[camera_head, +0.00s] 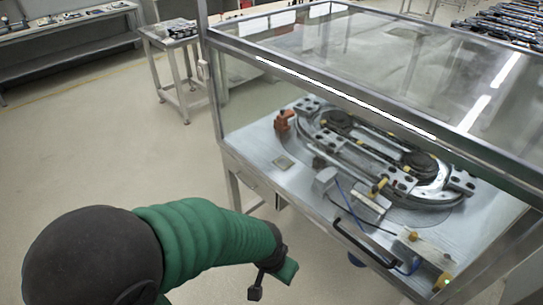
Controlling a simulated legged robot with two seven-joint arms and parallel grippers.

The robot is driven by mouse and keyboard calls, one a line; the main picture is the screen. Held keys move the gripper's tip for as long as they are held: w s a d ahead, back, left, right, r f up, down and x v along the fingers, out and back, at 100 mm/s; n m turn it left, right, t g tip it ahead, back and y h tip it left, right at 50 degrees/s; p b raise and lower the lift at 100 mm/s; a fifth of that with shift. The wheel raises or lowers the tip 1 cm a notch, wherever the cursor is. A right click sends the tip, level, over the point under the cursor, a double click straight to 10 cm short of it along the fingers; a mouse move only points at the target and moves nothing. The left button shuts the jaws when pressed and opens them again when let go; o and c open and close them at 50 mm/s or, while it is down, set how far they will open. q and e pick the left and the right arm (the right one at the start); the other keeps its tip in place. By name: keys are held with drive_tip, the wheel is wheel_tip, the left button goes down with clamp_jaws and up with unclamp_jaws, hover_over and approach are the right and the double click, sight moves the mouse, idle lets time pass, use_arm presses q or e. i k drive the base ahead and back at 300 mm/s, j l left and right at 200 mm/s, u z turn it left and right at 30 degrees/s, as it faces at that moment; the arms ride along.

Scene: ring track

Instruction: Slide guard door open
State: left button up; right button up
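The guard is a metal-framed enclosure with clear panels (240,95) standing on a steel table. A dark bar handle (362,243) sits low on its near side, by the front edge. The near side appears to be the guard door, but I cannot tell how far it is open. My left arm, green with a dark shoulder, reaches in from the lower left. My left gripper (272,281) is left of and below the handle, apart from it and from the table. Its finger opening is too unclear to judge. My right gripper is out of view.
Inside the enclosure, an oval ring track (447,192) carries metal blocks and carriages, with an orange-red part (283,121) at its left. A small side table (182,39) and a long bench (65,24) stand behind left. The floor at left is clear.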

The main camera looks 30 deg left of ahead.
sight(528, 218)
drive_tip(key=u, duration=0.75)
drive_tip(key=k+j+u, duration=0.45)
drive_tip(key=k, duration=0.25)
drive_tip(key=j, duration=0.1)
